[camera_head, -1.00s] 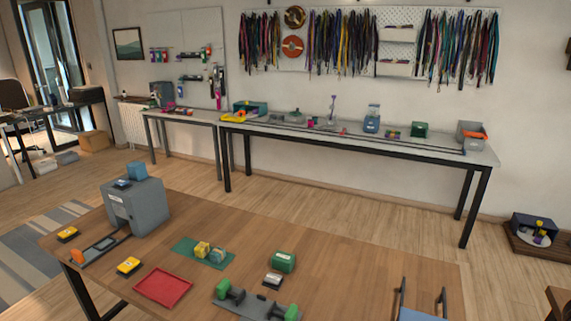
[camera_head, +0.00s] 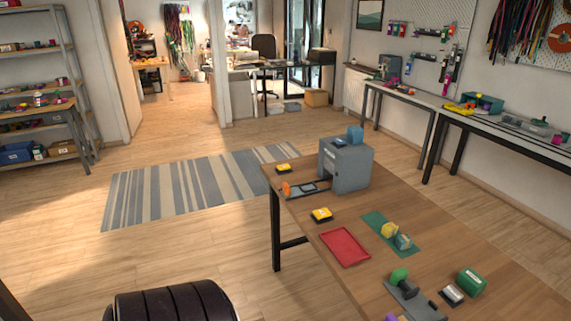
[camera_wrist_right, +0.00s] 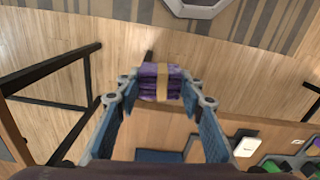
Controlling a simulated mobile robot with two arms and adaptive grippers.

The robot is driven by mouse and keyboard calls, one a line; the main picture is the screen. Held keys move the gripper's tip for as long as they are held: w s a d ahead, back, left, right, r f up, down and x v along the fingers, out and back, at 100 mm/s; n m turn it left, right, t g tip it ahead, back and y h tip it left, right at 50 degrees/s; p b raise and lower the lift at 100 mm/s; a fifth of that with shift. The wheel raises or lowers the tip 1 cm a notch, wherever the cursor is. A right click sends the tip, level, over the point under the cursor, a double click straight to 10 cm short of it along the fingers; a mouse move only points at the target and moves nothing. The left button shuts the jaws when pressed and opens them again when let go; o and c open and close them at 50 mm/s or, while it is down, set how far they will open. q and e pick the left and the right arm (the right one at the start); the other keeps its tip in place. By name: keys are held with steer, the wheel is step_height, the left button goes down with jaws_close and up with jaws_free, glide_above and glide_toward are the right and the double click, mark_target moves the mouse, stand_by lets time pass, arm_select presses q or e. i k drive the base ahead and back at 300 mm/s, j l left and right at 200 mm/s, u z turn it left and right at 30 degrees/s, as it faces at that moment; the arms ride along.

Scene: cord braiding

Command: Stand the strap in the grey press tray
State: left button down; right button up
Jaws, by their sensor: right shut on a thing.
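A folded purple strap with a tan band around it (camera_wrist_right: 160,82) is held between the fingertips of my right gripper (camera_wrist_right: 160,90) in the right wrist view. The gripper is shut on its sides, and floor and table edge show beyond and below it. In the head view the grey press (camera_head: 346,163) stands at the far end of the wooden table. A low dark grey tray or slide (camera_head: 312,187) with an orange knob (camera_head: 287,188) extends from its left side. The strap and both grippers are outside the head view.
On the wooden table (camera_head: 390,285) are a red tray (camera_head: 345,247), a yellow-topped block (camera_head: 321,215), a green mat (camera_head: 377,221) with small blocks, a green box (camera_head: 470,282) and a green-handled clamp (camera_head: 399,277). A striped rug (camera_head: 190,185) lies on open floor at left.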

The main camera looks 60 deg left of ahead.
mark_target(309, 187)
steer(key=j+u, duration=0.3)
steer(key=i+j+u, duration=0.15)
steer(key=j+u, duration=0.15)
steer(key=i+j+u, duration=0.15)
steer(key=j+u, duration=0.15)
steer(key=i+j+u, duration=0.15)
steer(key=j+u, duration=0.15)
steer(key=i+j, duration=0.45)
steer(key=j, duration=0.25)
steer(key=i+j+u, duration=0.15)
steer(key=i+j, duration=0.3)
steer(key=j, duration=0.25)
steer(key=i+j, duration=0.45)
steer(key=j, duration=0.15)
steer(key=j+u, duration=0.05)
